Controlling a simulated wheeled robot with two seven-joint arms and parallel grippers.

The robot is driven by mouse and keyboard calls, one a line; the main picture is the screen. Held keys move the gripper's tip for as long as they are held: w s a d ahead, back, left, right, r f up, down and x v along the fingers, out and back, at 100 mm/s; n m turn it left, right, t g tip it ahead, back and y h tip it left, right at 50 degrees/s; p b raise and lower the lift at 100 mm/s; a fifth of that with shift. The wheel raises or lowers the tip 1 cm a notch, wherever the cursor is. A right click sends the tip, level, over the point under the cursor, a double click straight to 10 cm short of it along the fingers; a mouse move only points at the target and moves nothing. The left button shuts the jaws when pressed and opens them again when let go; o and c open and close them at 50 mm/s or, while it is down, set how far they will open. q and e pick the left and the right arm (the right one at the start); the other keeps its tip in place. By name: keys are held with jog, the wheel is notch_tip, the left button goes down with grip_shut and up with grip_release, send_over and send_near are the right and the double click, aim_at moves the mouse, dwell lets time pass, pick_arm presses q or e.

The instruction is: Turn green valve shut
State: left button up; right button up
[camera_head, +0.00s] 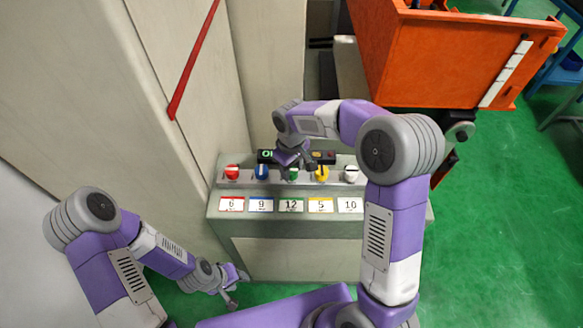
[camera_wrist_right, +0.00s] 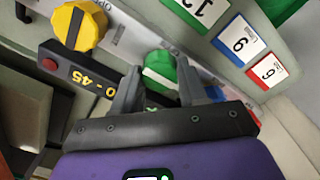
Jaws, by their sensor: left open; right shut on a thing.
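The green valve (camera_head: 293,175) is the middle knob in a row on the grey console, above the green-edged label "12". My right gripper (camera_head: 294,163) comes down over it from above and hides part of it. In the right wrist view the green valve (camera_wrist_right: 160,72) lies between the two fingers of my right gripper (camera_wrist_right: 158,78), with a white band across it. The gripper is shut on it. My left gripper (camera_head: 232,288) is open and empty, low in front of the console and apart from it.
Red (camera_head: 232,172), blue (camera_head: 262,172), yellow (camera_head: 322,173) and white (camera_head: 351,173) knobs flank the green one closely. A black display strip (camera_wrist_right: 95,82) sits behind the row. A tall beige cabinet stands left; an orange bin (camera_head: 450,60) stands back right. Green floor is free at right.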

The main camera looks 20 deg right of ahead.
aim_at(292, 170)
jog(key=shift+w+r, duration=0.1)
dwell(0.4)
jog(key=o, duration=1.1)
jog(key=shift+c, duration=0.2)
notch_tip(292, 170, up, 8)
jog(key=shift+f+p, duration=0.25)
jog(key=shift+p, duration=0.1)
